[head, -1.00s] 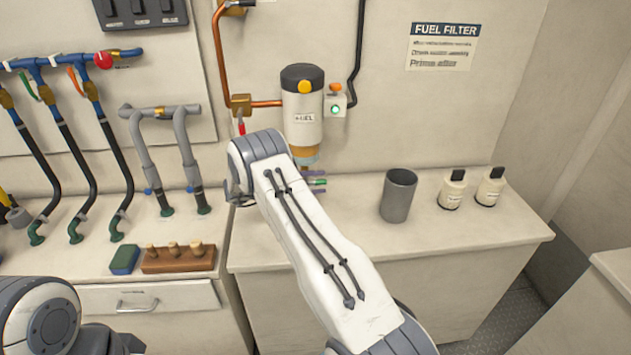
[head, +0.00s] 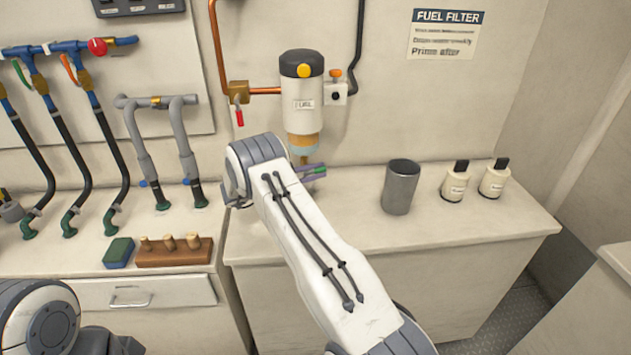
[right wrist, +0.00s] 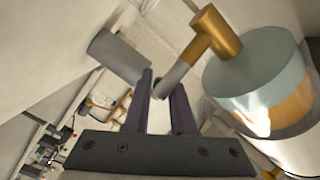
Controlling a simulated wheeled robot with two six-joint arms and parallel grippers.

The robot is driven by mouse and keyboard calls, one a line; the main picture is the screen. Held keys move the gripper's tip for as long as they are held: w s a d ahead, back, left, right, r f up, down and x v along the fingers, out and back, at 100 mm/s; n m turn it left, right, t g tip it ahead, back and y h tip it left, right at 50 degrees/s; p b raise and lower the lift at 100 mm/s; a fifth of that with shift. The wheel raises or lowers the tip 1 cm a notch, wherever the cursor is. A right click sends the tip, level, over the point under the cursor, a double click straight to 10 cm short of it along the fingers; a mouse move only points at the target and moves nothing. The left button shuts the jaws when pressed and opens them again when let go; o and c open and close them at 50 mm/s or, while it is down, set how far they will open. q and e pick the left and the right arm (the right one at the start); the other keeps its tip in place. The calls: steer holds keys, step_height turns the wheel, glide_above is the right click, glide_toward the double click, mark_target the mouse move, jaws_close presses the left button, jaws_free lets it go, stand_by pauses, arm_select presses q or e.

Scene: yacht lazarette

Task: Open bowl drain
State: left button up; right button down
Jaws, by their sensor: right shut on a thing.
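The fuel filter (head: 302,95) hangs on the wall, white with a black cap and a yellow knob. Its amber bowl (head: 303,143) is at the bottom. In the right wrist view, a brass drain (right wrist: 215,32) comes off the bowl's end and carries a short grey piece (right wrist: 173,76). My right gripper (head: 314,169) is just below the bowl. Its fingers (right wrist: 164,90) are shut on that grey piece of the drain. A small green part shows by the fingertips. My right forearm hides the gripper's rear. My left fingertips are out of view.
A grey cup (head: 401,188) stands on the counter right of the filter, with two small bottles (head: 475,183) beyond it. A switch box (head: 337,93) is beside the filter. A red-handled valve (head: 239,112) is to its left. A wooden peg block (head: 174,252) lies left.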

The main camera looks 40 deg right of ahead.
steer(key=h+b, duration=0.1)
steer(key=b, duration=0.1)
steer(key=n+h+b, duration=0.1)
steer(key=shift+w+a+r+h+b, duration=0.1)
steer(key=shift+r+h+b, duration=0.05)
steer(key=shift+h+b, duration=0.2)
steer(key=shift+w+a+r+n+h+b, duration=0.1)
steer(key=shift+r+n+h+b, duration=0.3)
steer(key=shift+h+b, duration=0.45)
steer(key=shift+r, duration=0.1)
steer(key=c, duration=0.8)
jaws_free()
steer(key=shift+a, duration=0.1)
